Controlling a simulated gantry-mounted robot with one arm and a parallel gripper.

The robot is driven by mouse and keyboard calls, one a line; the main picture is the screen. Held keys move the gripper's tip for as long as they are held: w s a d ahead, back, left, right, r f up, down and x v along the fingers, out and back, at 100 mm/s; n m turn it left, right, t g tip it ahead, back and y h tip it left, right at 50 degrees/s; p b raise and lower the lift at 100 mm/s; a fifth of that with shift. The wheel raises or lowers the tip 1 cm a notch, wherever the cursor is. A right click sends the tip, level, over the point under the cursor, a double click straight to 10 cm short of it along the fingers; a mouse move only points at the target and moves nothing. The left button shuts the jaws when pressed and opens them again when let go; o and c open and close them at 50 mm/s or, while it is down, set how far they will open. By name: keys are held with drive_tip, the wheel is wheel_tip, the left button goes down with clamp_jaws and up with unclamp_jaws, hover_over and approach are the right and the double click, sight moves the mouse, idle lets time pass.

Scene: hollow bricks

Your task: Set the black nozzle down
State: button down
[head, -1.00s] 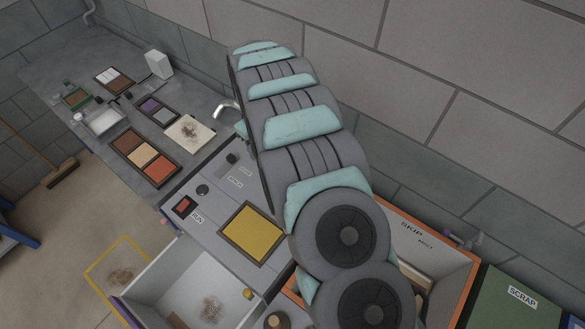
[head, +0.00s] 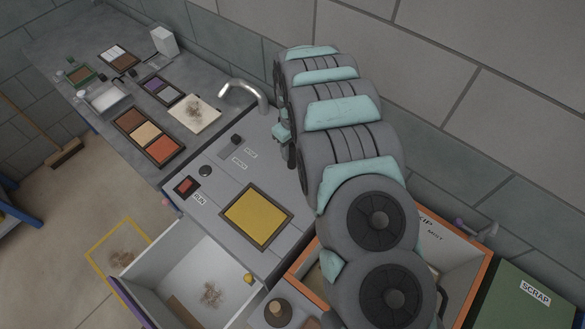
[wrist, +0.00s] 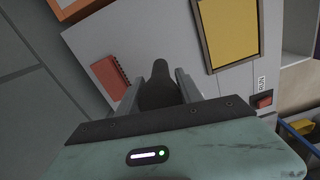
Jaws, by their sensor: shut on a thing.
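The black nozzle (wrist: 159,82) is a dark, tapered piece in the wrist view, standing out between the two grey fingers of my gripper (wrist: 157,92). The gripper is shut on it. Its narrow end points away from the wrist, over the pale grey console top (wrist: 160,35). I cannot tell whether the nozzle touches that surface. In the head view my gripper (head: 290,153) shows only partly at the left side of my arm, and the nozzle cannot be made out there.
A yellow framed panel (head: 256,215) and red RUN switch (head: 186,187) sit on the console. A red ribbed piece (wrist: 111,77) lies left of the nozzle in the wrist view. A tap (head: 246,90) rises behind.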

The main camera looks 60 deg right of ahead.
sight(292, 163)
drive_tip(key=shift+w+f+p, duration=0.1)
drive_tip(key=shift+f+p, duration=0.45)
drive_tip(key=shift+f, duration=3.4)
drive_tip(key=shift+f, duration=0.2)
drive_tip(key=c, duration=0.8)
unclamp_jaws()
drive_tip(key=shift+o, duration=0.2)
drive_tip(key=shift+r, duration=0.1)
wheel_tip(292, 163, up, 12)
drive_tip(key=shift+r, duration=0.1)
